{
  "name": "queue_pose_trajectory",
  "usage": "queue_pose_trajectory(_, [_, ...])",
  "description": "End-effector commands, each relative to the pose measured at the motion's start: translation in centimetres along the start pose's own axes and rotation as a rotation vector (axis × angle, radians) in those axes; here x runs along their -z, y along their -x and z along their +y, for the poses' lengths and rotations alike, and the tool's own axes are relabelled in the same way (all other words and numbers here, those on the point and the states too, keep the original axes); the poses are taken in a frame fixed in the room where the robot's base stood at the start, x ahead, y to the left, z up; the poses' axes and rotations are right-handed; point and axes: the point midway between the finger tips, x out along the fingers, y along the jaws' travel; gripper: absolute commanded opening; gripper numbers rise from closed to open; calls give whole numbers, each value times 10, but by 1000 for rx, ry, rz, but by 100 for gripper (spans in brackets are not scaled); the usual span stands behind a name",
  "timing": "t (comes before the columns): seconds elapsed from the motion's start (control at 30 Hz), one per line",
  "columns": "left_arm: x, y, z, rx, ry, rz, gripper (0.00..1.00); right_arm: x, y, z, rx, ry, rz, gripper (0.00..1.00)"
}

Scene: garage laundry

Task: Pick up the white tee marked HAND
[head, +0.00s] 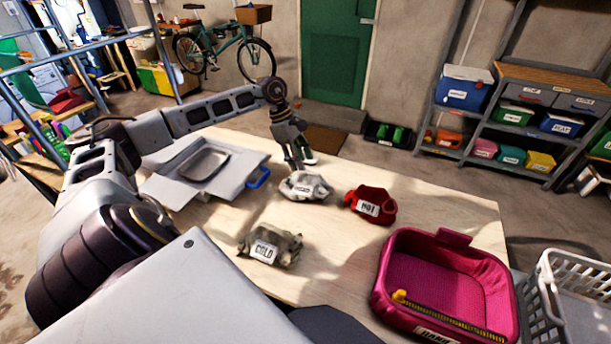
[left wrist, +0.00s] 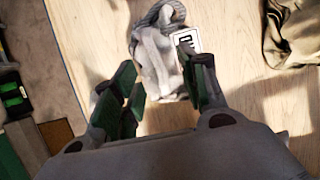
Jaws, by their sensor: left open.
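The white tee (head: 305,187) lies crumpled on the wooden table, with a white tag whose lettering is too small to read surely. It also shows in the left wrist view (left wrist: 152,48), beyond and between my fingers, its tag (left wrist: 188,40) partly hidden by the right-hand finger. My left gripper (head: 301,160) is above the table at the tee's far side. It is open and empty, its green-padded fingers (left wrist: 158,80) apart; I cannot tell whether they touch the cloth. My right gripper is not in view.
A red cloth tagged HOT (head: 374,204) lies right of the tee. A khaki cloth tagged COLD (head: 270,247) lies nearer. A grey folding board (head: 172,187) is at left. A magenta basket (head: 388,268) stands at front right, beside a white crate (head: 560,262).

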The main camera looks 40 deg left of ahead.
Motion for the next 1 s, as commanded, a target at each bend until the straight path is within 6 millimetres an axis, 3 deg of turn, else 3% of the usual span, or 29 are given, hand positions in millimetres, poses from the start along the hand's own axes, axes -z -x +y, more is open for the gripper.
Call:
queue_pose_trajectory(0.23, [-2,-20,4,1,0,-2,43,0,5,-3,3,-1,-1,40])
queue_pose_trajectory(0.5, [-2,-42,4,-1,0,0,43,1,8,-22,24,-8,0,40])
queue_pose_trajectory(1.0, [-1,-44,4,-1,0,1,43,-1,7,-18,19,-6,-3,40])
